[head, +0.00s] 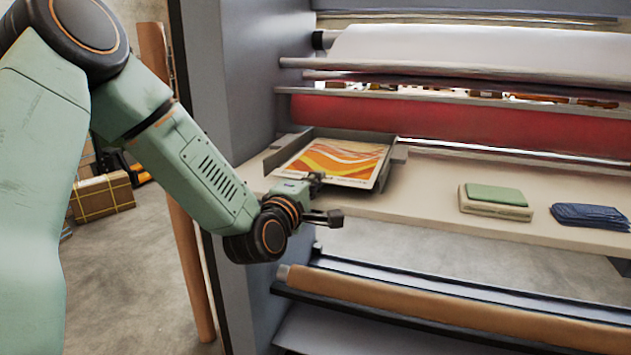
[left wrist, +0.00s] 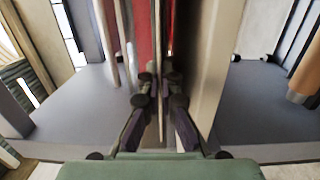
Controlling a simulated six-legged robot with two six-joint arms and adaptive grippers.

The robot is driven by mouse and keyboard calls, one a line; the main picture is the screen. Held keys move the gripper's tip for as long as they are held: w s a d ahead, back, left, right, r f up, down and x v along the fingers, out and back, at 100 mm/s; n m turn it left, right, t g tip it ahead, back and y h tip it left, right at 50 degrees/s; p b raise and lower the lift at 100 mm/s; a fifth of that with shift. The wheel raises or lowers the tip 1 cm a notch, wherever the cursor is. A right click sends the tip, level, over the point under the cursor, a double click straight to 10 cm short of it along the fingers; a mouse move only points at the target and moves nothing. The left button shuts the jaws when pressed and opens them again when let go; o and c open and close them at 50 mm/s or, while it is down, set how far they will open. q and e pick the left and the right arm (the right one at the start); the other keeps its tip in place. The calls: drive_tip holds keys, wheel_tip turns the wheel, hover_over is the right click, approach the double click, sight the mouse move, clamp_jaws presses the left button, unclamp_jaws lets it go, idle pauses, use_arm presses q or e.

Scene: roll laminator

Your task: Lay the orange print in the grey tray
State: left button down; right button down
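My left gripper (head: 326,199) is just in front of the tray, by the shelf's front edge. My right gripper is not in view.
On the shelf to the right are a green-topped beige stack (head: 495,199) and a dark blue stack (head: 590,216). A red roller (head: 450,124) runs behind the shelf, and a brown roll (head: 440,308) lies below it. The shelf between tray and stacks is clear.

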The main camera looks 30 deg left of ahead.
use_arm(q)
drive_tip(key=c, duration=1.8)
unclamp_jaws()
drive_tip(key=shift+w+a+f, duration=0.2)
drive_tip(key=shift+w+f, duration=0.05)
drive_tip(key=shift+f, duration=0.05)
drive_tip(key=shift+o, duration=1.4)
drive_tip(key=shift+s+d+r, duration=0.2)
drive_tip(key=shift+a, duration=0.1)
drive_tip(key=shift+w, duration=0.1)
drive_tip(key=shift+w+r+p, duration=0.1)
drive_tip(key=shift+r+p, duration=0.1)
drive_tip(key=shift+p, duration=0.15)
drive_tip(key=s+d+p, duration=0.2)
drive_tip(key=s+p, duration=0.2)
drive_tip(key=s, duration=0.8)
drive_tip(key=shift+f+p, duration=0.15)
drive_tip(key=shift+p, duration=0.25)
